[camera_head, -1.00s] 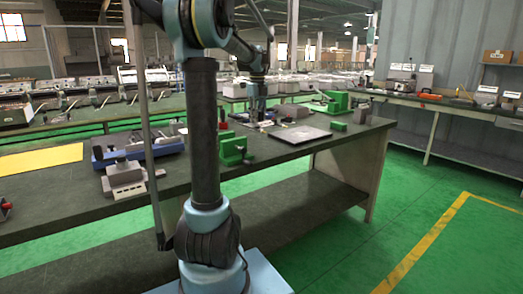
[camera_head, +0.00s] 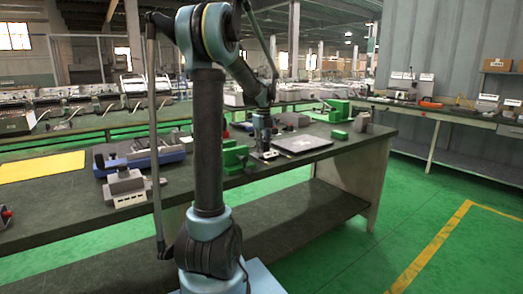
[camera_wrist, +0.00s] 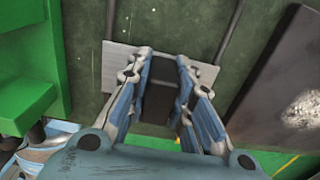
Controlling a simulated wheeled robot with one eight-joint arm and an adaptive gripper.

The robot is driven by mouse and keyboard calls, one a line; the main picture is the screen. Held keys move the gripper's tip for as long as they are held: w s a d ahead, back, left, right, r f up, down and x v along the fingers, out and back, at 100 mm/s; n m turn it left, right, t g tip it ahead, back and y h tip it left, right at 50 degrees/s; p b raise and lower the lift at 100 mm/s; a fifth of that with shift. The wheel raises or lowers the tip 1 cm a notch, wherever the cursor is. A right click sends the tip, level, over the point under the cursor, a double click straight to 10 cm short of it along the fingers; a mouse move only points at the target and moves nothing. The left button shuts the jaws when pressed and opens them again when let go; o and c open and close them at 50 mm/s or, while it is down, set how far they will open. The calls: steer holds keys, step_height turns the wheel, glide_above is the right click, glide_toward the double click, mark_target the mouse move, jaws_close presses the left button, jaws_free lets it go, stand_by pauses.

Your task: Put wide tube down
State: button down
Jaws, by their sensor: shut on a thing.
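My gripper (camera_head: 265,150) is low over the workbench in the head view, between a green fixture and a dark flat plate. In the wrist view my gripper (camera_wrist: 163,62) points down, with its two fingers closed on a dark piece (camera_wrist: 160,88), which I take for the wide tube. A light grey plate (camera_wrist: 118,68) shows behind the fingers, on the dark green bench top. Whether the tube touches this plate or the bench cannot be told. The fingers hide part of the tube, and it is too small to make out in the head view.
The green fixture (camera_head: 234,157) stands left of my gripper. The dark flat plate (camera_head: 302,143) lies to the right. A grey device (camera_head: 126,187) and a blue-based device (camera_head: 145,156) stand farther left on the workbench (camera_head: 80,215). A small green block (camera_head: 339,135) lies at right.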

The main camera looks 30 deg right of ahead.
steer(key=shift+f, duration=0.2)
steer(key=c, duration=1.4)
jaws_free()
steer(key=shift+f, duration=0.1)
step_height(320, 180, up, 12)
steer(key=shift+r, duration=0.1)
